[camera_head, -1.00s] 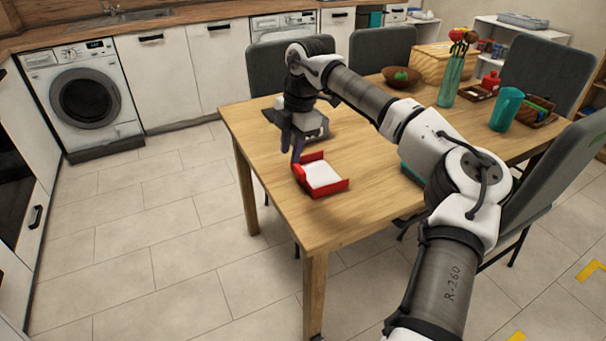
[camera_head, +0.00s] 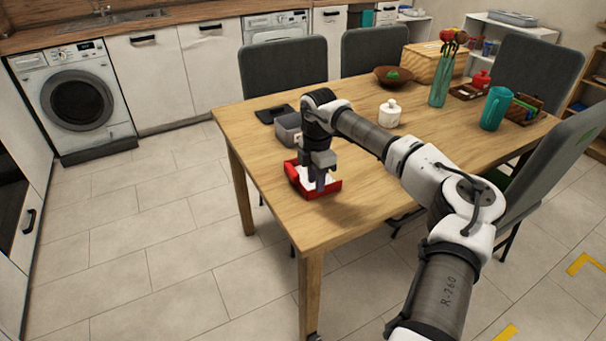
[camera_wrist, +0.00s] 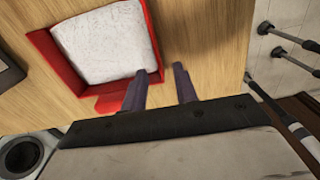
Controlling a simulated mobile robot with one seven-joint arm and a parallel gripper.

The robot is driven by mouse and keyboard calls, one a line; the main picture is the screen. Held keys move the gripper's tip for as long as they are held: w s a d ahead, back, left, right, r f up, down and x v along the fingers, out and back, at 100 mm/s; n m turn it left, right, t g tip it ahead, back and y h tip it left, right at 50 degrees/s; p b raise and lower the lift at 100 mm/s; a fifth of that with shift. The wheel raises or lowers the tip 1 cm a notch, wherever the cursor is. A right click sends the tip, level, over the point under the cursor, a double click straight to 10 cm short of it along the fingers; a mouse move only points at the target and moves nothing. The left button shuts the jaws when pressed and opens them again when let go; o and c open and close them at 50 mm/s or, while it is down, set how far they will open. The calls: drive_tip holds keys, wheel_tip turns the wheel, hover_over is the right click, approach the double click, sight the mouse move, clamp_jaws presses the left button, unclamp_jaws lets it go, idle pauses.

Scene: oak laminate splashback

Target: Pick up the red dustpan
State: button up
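The red dustpan (camera_head: 292,168) lies on the wooden table near its front left part, with a white or pale inner surface. In the wrist view the dustpan (camera_wrist: 62,68) fills the upper left, and a red part of it shows low by the left finger. My gripper (camera_head: 321,184) is above the dustpan in the head view and hides part of it. Contact with the dustpan cannot be told.
A grey container (camera_head: 287,130) stands just behind the dustpan, with a dark flat item (camera_head: 272,114) behind it. A white lidded jar (camera_head: 390,113), a brown bowl (camera_head: 394,76) and a teal jug (camera_head: 495,108) stand farther back or right. The table's front edge is close.

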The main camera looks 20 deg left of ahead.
drive_tip(key=shift+f, duration=1.35)
clamp_jaws()
drive_tip(key=shift+r, duration=0.15)
